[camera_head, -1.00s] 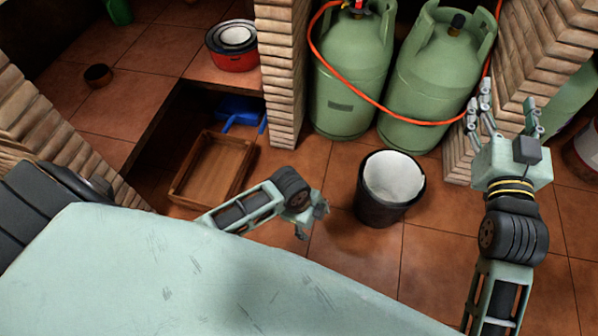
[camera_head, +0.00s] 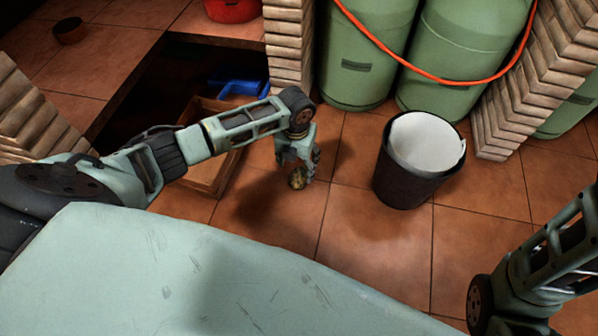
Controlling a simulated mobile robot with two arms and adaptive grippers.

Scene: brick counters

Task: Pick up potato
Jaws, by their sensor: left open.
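A small yellow-brown lump (camera_head: 297,178), which looks like the potato, shows at the fingers of my left gripper (camera_head: 302,174). The left gripper points down over the tiled floor, to the right of the wooden crate. Its fingers are open around or just above the lump. They partly hide it, and I cannot tell whether they touch it or whether it rests on the floor. My right arm shows at the lower right edge, and its gripper is out of view.
A black bin with a white liner (camera_head: 418,160) stands on the floor to the right. Green gas cylinders (camera_head: 362,60) with an orange hose stand behind it. A wooden crate (camera_head: 205,176) and a blue object (camera_head: 238,88) are under the counter. Brick pillars flank the space.

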